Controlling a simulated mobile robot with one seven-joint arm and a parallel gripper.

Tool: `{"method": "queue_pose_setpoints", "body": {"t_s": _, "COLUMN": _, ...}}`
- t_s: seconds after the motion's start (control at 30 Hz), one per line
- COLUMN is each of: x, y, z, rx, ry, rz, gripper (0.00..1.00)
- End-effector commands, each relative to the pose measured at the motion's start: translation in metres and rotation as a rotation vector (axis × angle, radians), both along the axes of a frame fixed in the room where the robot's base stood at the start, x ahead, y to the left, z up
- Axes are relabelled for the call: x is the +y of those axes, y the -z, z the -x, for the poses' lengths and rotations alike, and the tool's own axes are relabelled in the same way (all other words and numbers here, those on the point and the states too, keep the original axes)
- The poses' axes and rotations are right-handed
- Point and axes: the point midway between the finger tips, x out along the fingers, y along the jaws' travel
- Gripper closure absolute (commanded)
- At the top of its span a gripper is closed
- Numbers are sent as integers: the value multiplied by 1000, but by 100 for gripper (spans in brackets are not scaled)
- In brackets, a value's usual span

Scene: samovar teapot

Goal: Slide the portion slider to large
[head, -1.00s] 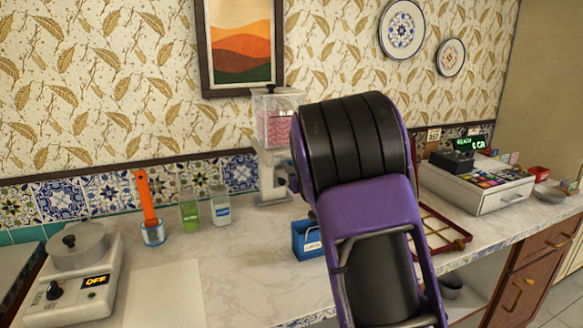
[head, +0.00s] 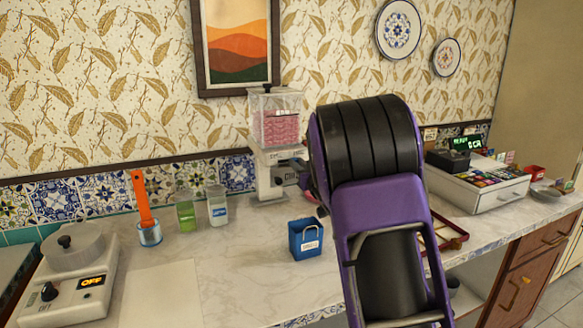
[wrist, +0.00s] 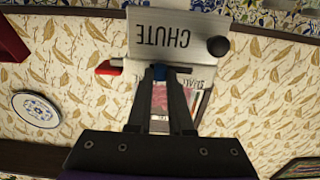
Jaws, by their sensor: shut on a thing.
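A white dispenser with a clear hopper of pink contents (head: 277,130) stands on the counter against the tiled wall in the head view. In the wrist view, which is upside down, its metal plate marked CHUTE (wrist: 165,38) is close up. A partly hidden label that seems to read SMALL (wrist: 203,78) is right of the fingers. The slider's track and other markings are hidden. In the head view my arm hides most of my gripper.
A blue box (head: 306,240) stands on the counter before the dispenser.

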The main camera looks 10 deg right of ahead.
Motion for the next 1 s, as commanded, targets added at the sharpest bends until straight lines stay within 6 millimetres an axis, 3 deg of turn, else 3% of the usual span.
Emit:
{"method": "queue_pose_setpoints", "body": {"t_s": 0.27, "x": -5, "y": 0, "z": 0, "rx": 2, "ry": 8, "rz": 0, "gripper": 100}}
{"method": "queue_pose_setpoints", "body": {"t_s": 0.3, "x": -5, "y": 0, "z": 0, "rx": 2, "ry": 8, "rz": 0, "gripper": 76}}
{"method": "queue_pose_setpoints", "body": {"t_s": 0.47, "x": -5, "y": 0, "z": 0, "rx": 2, "ry": 7, "rz": 0, "gripper": 50}}
{"method": "queue_pose_setpoints", "body": {"t_s": 0.8, "x": -4, "y": 0, "z": 3, "rx": 1, "ry": 5, "rz": 0, "gripper": 50}}
{"method": "queue_pose_setpoints", "body": {"t_s": 1.0, "x": -9, "y": -1, "z": 28, "rx": 1, "ry": 6, "rz": -3, "gripper": 50}}
